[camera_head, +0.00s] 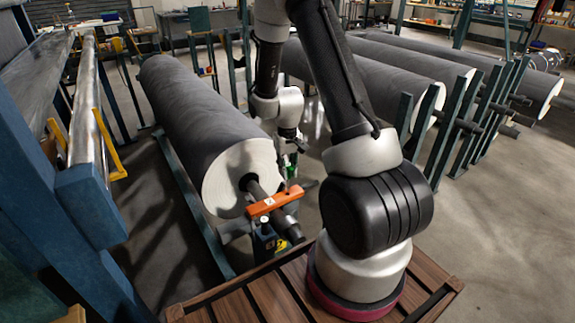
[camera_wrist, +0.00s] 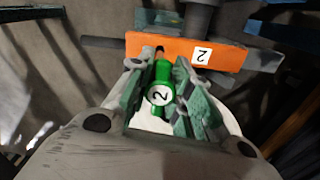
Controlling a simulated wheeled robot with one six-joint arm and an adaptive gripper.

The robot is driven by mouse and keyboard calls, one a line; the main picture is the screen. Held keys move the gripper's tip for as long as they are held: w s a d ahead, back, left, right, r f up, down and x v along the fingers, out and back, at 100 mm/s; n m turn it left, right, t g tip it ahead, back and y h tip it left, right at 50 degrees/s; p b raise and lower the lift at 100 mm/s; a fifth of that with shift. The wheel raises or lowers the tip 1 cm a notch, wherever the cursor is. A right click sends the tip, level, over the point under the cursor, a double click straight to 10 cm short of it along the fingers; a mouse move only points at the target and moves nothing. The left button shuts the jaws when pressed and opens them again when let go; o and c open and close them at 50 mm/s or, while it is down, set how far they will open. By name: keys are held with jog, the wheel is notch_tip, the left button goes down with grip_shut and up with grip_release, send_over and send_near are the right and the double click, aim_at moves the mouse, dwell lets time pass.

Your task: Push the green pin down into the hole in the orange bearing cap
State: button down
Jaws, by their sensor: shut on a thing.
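The orange bearing cap (camera_head: 275,201), marked 2, sits across the dark shaft (camera_head: 257,185) at the near end of the big grey roll. It also shows at the top of the wrist view (camera_wrist: 228,56). My gripper (camera_head: 291,163) is above the cap's right end, pointing down. In the wrist view my gripper (camera_wrist: 160,72) is shut on the green pin (camera_wrist: 163,74), whose label also reads 2. The pin's copper-coloured tip points at the cap's left part in that view. The hole is not clear, and I cannot tell whether the tip is inside it.
The grey roll (camera_head: 195,115) lies to the left of my arm on a blue stand (camera_head: 264,243). A blue frame with a metal rail (camera_head: 88,110) stands at the left. More grey rolls (camera_head: 400,65) rest on racks at the right. Open floor (camera_head: 490,230) lies at right.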

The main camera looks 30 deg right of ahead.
aim_at(287, 190)
jog(key=shift+f, duration=0.2)
dwell(0.5)
jog(key=shift+f, duration=3.6)
jog(key=c, duration=1.2)
grip_release()
notch_tip(287, 190, up, 12)
